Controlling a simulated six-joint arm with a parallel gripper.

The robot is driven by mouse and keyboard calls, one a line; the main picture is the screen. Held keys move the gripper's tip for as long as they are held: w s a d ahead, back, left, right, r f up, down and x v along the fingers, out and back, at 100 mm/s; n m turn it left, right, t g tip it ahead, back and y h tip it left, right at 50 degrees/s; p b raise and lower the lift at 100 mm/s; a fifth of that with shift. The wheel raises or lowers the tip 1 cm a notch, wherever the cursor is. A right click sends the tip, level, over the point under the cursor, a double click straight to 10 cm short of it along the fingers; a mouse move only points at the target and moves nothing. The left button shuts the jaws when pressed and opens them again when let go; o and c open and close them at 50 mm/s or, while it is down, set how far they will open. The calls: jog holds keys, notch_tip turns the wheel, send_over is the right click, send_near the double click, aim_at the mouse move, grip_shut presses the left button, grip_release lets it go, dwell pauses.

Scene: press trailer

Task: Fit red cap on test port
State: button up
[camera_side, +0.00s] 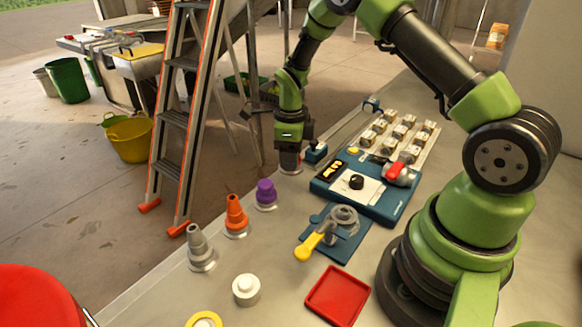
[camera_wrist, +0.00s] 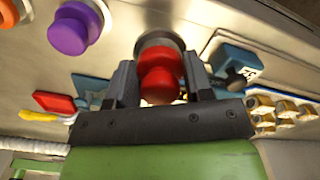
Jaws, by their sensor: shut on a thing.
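My gripper (camera_wrist: 160,85) is shut on the red cap (camera_wrist: 158,82), with a finger on each side of it. In the wrist view a round grey metal test port (camera_wrist: 158,40) shows directly behind the cap, in line with it. I cannot tell whether the cap is fully seated. In the side view my gripper (camera_side: 290,150) points down at the far end of the row of ports, low over the bench. The red cap is mostly hidden there by the fingers.
Purple (camera_side: 265,194), orange (camera_side: 236,216) and grey (camera_side: 199,246) caps stand in a row nearer the camera. A blue device (camera_side: 372,187) with a red lever lies close to the right. A red tray (camera_side: 338,296) and a yellow-handled valve (camera_side: 318,240) are in front.

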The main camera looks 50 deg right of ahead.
jog(key=r, duration=0.5)
jog(key=shift+s+a+r, duration=0.1)
jog(key=shift+s+r, duration=0.15)
jog(key=shift+s, duration=0.05)
send_near(344, 211)
jog(key=shift+w, duration=0.15)
jog(key=shift+f, duration=2.9)
jog(key=shift+f, duration=0.55)
jog(key=o, duration=0.9)
jog(key=shift+r, duration=5.5)
